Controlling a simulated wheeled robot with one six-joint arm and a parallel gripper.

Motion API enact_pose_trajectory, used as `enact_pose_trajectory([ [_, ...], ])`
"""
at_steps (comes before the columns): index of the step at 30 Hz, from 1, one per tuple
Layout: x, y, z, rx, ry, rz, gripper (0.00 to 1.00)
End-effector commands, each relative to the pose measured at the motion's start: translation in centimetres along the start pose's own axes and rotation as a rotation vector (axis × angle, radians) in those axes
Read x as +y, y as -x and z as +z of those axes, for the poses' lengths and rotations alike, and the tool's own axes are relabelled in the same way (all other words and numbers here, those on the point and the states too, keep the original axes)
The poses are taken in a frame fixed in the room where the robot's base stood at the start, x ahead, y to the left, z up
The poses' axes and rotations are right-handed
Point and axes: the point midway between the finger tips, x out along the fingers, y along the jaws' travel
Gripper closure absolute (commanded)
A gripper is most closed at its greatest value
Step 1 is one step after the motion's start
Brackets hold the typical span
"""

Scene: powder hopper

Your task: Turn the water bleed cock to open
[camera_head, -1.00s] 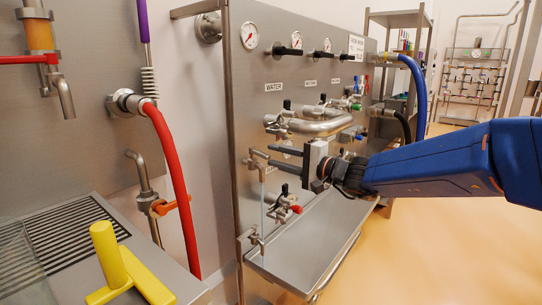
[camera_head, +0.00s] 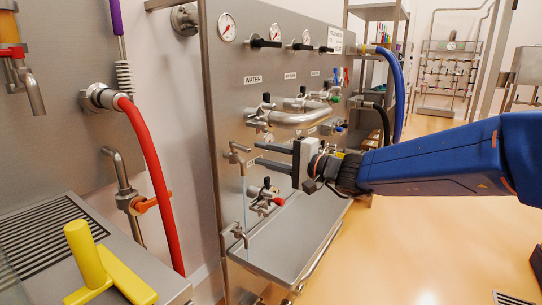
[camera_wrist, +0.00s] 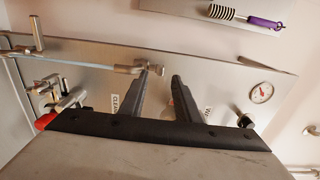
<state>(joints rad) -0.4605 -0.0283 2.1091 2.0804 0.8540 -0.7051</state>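The steel panel (camera_head: 228,105) carries a "WATER" label (camera_head: 252,79) with a black-handled valve (camera_head: 265,101) below it. At the panel's left edge, a clear upright tube (camera_head: 245,195) runs between an upper cock (camera_head: 236,153) and a lower cock (camera_head: 239,232). I cannot tell which fitting is the water bleed cock. My gripper (camera_head: 258,153) is open and empty, its two dark fingers pointing at the panel close to the upper cock. In the wrist view my gripper (camera_wrist: 161,77) has its fingers apart, with the upper cock (camera_wrist: 148,68) just beyond the tips. Contact is not visible.
A lower valve with a red end (camera_head: 268,196) sits below my gripper, above a steel tray (camera_head: 290,240). A red hose (camera_head: 152,165) hangs left. A yellow T-shaped tool (camera_head: 88,262) stands on the left bench. The floor (camera_head: 430,240) at right is mostly clear.

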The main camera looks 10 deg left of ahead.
Motion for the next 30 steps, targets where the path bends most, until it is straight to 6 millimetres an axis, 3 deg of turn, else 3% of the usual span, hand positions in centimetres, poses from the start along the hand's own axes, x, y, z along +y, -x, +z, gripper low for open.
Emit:
enact_pose_trajectory([
  [15,0.0,-6.2,0.0,-0.001,-0.001,0.000,0.70],
  [30,0.0,-7.3,0.0,0.001,-0.001,0.000,0.70],
])
